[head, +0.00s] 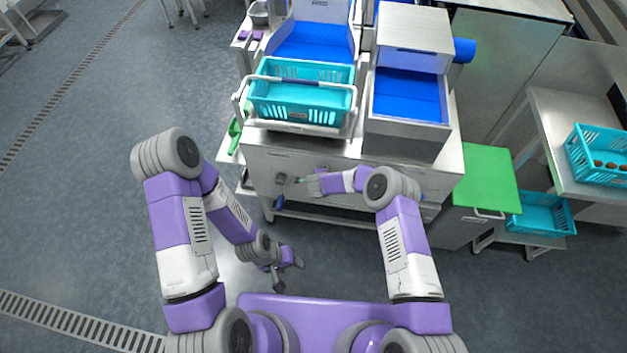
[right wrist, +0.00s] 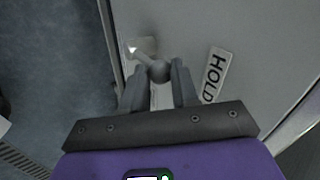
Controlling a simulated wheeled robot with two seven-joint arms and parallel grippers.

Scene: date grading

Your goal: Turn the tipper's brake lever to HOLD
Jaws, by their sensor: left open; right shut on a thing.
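The brake lever's round grey knob (right wrist: 160,71) sits between the fingertips of my right gripper (right wrist: 155,88) in the right wrist view. My right gripper is shut on it. A short bright shaft runs from the knob up-left to a pivot plate (right wrist: 146,45) on the panel. A white HOLD label (right wrist: 216,76) lies right of the knob, apart from the fingers. In the head view my right gripper (head: 298,182) is at the tipper's front panel (head: 335,158), and the lever is small there. My left gripper (head: 284,268) is open and empty, low over the floor.
A teal crate (head: 300,100) sits in the tipper's cradle above the panel. A blue-lined hopper (head: 408,130) stands beside it. A green-topped cabinet (head: 480,178) and another teal crate (head: 600,152) on a bench are at the right. The floor at the left is clear.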

